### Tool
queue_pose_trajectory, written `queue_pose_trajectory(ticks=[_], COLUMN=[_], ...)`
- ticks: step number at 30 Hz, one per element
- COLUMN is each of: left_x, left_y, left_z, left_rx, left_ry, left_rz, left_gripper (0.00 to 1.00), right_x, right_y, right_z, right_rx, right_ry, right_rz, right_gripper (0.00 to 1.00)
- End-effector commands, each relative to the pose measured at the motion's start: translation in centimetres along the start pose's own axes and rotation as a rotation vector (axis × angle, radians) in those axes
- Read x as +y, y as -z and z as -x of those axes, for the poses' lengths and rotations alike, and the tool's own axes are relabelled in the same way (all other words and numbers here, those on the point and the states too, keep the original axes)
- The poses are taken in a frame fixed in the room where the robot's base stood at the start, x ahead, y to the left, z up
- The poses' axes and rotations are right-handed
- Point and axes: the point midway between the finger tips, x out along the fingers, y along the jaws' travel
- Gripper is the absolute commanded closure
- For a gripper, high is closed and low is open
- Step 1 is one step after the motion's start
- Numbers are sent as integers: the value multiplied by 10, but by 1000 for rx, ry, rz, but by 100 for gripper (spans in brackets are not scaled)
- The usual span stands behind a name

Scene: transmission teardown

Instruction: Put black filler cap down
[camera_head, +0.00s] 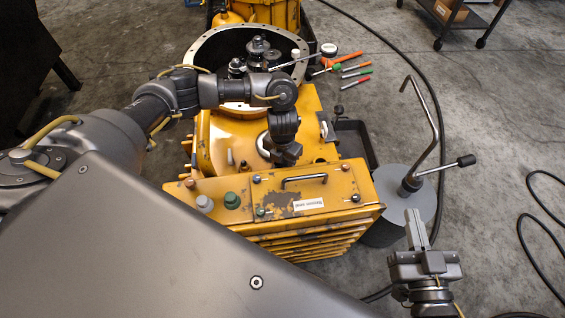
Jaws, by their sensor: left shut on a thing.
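My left gripper (287,155) points down over the yellow transmission housing (225,140), just right of a pale ring-shaped opening (264,146) in its top. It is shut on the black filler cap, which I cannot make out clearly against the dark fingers. Whether the cap touches the housing cannot be told. My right gripper (416,230) is at the lower right, beside the grey round container; its fingers look close together, with nothing seen between them.
The housing's front cover has a handle (304,179), a green knob (232,200) and a grey knob (204,203). A grey round container (385,190) with a tall bent rod stands at right. A black tray (355,140), coloured tools (355,75) and cables lie on the floor.

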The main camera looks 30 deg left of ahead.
Motion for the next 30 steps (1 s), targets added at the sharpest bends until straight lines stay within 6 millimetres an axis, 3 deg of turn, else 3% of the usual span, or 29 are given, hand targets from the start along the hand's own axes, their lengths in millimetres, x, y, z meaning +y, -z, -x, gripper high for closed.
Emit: queue_pose_trajectory(ticks=[17, 18, 23, 30], left_x=[0, 0, 0, 0], left_y=[0, 0, 0, 0], left_z=[-4, -4, -4, -4], left_rx=[0, 0, 0, 0], left_ry=[0, 0, 0, 0], left_rz=[0, 0, 0, 0], left_gripper=[90, 51, 32, 32], right_x=[-5, -5, -5, -5], right_y=[9, 11, 10, 10], right_z=[0, 0, 0, 0], right_rx=[60, 67, 65, 63], right_ry=[14, 16, 15, 15], right_rz=[0, 0, 0, 0], right_gripper=[100, 100, 100, 100])
